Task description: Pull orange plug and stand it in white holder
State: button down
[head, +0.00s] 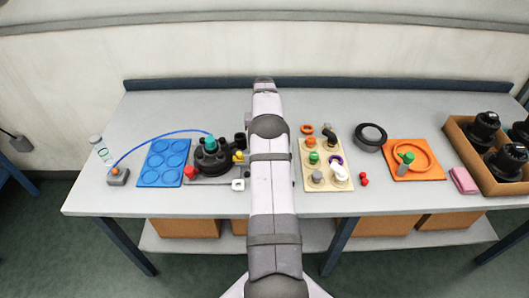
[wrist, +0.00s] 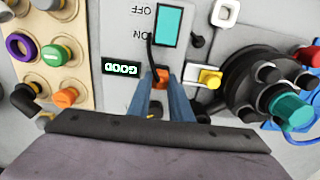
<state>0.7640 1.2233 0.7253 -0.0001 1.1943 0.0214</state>
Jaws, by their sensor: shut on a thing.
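The orange plug (wrist: 162,77) is between the tips of my gripper's blue fingers (wrist: 165,83) in the wrist view, and the gripper is shut on it. A black cable runs up from beside the plug. I cannot tell whether the plug sits in a socket or is clear of the grey panel (wrist: 190,45). The white holder (wrist: 225,12), a small square with a dark opening, lies at the top of the wrist view, up and right of my gripper. It also shows in the head view (head: 238,184), left of my arm, which hides the plug and gripper there.
A yellow connector (wrist: 209,79) and a black round unit (wrist: 262,82) stand close right. A tan board (wrist: 58,70) with coloured caps lies left.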

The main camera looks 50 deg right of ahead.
jog(key=shift+r+p, duration=1.4)
jog(key=shift+r, duration=1.1)
jog(key=s+a+b, duration=0.1)
jog(key=a, duration=1.4)
jog(key=shift+s, duration=0.25)
jog(key=shift+f+b, duration=2)
jog(key=shift+f, duration=1.4)
jog(key=shift+f, duration=0.15)
jog(key=shift+f+b, duration=0.55)
jog(key=shift+f, duration=0.3)
